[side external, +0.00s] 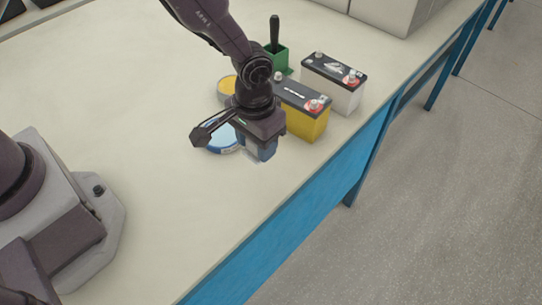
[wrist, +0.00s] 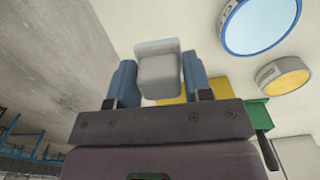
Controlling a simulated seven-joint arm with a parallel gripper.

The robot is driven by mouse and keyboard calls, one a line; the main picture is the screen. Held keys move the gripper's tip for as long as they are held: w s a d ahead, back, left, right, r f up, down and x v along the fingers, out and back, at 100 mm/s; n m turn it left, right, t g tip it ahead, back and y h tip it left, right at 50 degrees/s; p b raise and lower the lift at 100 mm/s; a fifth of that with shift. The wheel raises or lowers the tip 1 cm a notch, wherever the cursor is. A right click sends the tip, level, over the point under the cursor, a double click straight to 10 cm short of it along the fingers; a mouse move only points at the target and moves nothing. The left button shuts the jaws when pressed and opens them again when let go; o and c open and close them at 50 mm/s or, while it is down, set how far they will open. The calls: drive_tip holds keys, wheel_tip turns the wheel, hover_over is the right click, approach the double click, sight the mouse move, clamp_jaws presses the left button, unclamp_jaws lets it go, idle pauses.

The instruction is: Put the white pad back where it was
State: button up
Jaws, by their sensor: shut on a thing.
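My gripper (wrist: 158,85) has two blue fingers, shut on the white pad (wrist: 158,68), a small pale grey-white block, in the wrist view. In the side external view my gripper (side external: 260,152) is above the bench, in front of the yellow battery (side external: 306,122); the pad is mostly hidden there by the fingers. A round, blue-rimmed pale disc (side external: 222,141) lies just left of my gripper, partly covered by it. It also shows in the wrist view (wrist: 261,22). Where the pad stood before cannot be told from these frames.
A white battery (side external: 341,97) with a dark top stands behind the yellow one. A green holder (side external: 279,61) with a black-handled tool and a yellow round item (side external: 227,87) are farther back. The bench's blue front edge (side external: 290,232) is close to my gripper.

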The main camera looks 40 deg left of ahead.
sight(271, 169)
drive_tip(key=w+f, duration=0.1)
drive_tip(key=w+d+f, duration=0.1)
drive_tip(key=shift+f, duration=0.3)
drive_tip(key=shift+w+d+f, duration=0.1)
drive_tip(key=shift+w+f, duration=0.05)
drive_tip(key=shift+f, duration=0.8)
drive_tip(key=shift+w+f, duration=0.15)
drive_tip(key=shift+f, duration=0.75)
drive_tip(key=shift+f, duration=0.1)
drive_tip(key=o, duration=0.8)
drive_tip(key=shift+o, duration=0.2)
